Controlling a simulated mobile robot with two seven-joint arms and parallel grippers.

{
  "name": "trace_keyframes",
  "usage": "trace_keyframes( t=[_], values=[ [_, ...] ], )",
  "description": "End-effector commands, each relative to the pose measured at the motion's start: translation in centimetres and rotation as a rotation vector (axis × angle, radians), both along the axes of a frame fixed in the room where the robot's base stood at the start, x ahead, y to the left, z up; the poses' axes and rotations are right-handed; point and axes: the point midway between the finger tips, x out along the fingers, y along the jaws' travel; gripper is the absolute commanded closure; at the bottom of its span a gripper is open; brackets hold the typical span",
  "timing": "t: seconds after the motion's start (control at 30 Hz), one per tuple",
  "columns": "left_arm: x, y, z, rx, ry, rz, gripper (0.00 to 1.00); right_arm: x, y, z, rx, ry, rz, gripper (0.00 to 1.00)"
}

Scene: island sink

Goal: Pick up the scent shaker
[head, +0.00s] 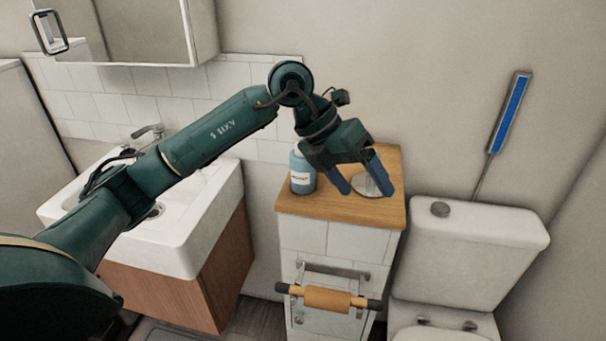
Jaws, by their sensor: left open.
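A light blue bottle with a white label (301,175), which may be the scent shaker, stands upright on the wooden top of the cabinet (310,204). My left gripper (366,187) is open and points down over the cabinet top, to the right of the bottle. Its blue fingers have nothing visible between them except a round pale disc (377,182) on the wood behind. The gripper body hides the area just above the bottle's right side. My right gripper is not in view.
A white sink (190,240) with a tap (149,132) is at the left, under my arm. A toilet tank (475,245) stands right of the cabinet. A bar with an orange grip (327,299) is on the cabinet front. A blue-faced brush-like tool (509,113) is on the wall.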

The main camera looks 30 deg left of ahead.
Motion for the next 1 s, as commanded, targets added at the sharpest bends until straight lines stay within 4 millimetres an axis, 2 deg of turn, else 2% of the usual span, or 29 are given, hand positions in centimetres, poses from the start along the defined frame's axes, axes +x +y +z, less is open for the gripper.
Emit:
trace_keyframes(
  t=[0.03, 0.1, 0.2, 0.33, 0.47, 0.8, 1.0],
  values=[
    [1.3, 2.8, 1.4, 0.119, -0.046, 0.061, 0.23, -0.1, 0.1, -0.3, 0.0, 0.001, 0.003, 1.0],
    [2.4, 6.4, 3.0, 0.258, -0.082, 0.149, 0.23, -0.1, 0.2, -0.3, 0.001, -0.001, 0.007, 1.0],
    [3.2, 10.4, 5.4, 0.4, -0.118, 0.264, 0.23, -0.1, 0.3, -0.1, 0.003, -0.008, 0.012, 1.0],
    [3.5, 13.4, 7.3, 0.498, -0.136, 0.362, 0.23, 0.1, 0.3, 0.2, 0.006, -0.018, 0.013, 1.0],
    [3.8, 14.3, 7.0, 0.528, -0.138, 0.393, 0.23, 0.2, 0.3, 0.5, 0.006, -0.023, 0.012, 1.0],
    [6.0, 14.2, 1.5, 0.526, -0.137, 0.39, 0.23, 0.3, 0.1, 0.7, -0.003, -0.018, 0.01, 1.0],
    [6.4, 14.2, 0.2, 0.526, -0.139, 0.389, 0.23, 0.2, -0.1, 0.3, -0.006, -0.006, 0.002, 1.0]
  ],
)
